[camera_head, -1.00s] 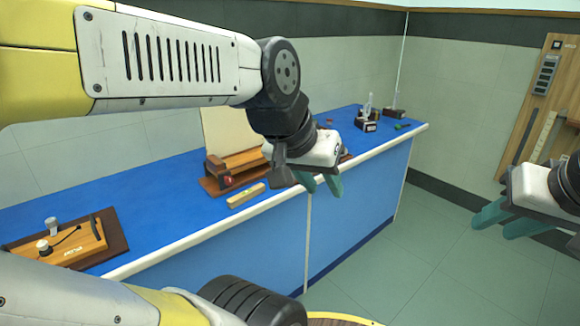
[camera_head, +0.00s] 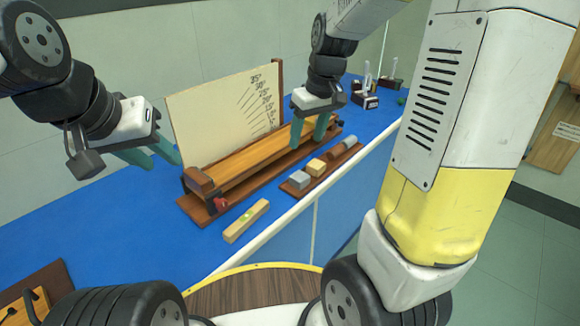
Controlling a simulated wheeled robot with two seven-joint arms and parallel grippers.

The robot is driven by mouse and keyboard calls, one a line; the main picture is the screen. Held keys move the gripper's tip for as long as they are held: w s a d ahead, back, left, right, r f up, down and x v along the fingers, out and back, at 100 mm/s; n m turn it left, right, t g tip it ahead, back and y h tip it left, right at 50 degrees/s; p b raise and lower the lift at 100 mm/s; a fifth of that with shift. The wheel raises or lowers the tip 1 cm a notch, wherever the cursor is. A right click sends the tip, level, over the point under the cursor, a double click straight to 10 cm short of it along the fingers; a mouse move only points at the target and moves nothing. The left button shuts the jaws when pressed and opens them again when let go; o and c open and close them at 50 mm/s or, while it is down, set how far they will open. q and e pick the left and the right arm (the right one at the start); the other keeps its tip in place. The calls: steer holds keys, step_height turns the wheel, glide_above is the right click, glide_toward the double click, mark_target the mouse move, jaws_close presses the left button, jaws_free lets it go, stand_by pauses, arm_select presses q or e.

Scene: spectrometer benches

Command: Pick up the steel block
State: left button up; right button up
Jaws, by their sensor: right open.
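A small brown tray (camera_head: 327,176) beside the counter's front edge holds a grey block (camera_head: 299,180), a yellowish block (camera_head: 316,167) and a darker grey piece (camera_head: 342,146). Two of these look metallic; I cannot tell for sure which is the steel block. My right gripper (camera_head: 309,138) is open and empty, pointing down in front of the wooden ramp, above and behind the tray in the picture. My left gripper (camera_head: 164,160) is open and empty, at the left end of the ramp, away from the tray.
A wooden ramp (camera_head: 250,158) with an angle board (camera_head: 215,108) stands behind the tray. A spirit level (camera_head: 246,221) lies in front of it on the blue counter (camera_head: 110,225). Small instruments (camera_head: 366,92) stand at the far right end.

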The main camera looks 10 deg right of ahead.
mark_target(300, 176)
steer(key=w+f+n, duration=0.1)
steer(key=w+f, duration=0.1)
steer(key=f, duration=0.1)
steer(key=w+f+g+h, duration=0.1)
steer(key=w+f, duration=0.2)
steer(key=f, duration=0.1)
steer(key=w+f+n+g, duration=0.1)
steer(key=w+f, duration=0.1)
steer(key=f, duration=0.2)
steer(key=shift+w+d+f+n, duration=0.15)
steer(key=shift+w+f+n, duration=0.05)
steer(key=shift+w+n, duration=0.15)
steer(key=f, duration=0.8)
steer(key=shift+w+f, duration=0.1)
steer(key=shift+w, duration=0.15)
jaws_close()
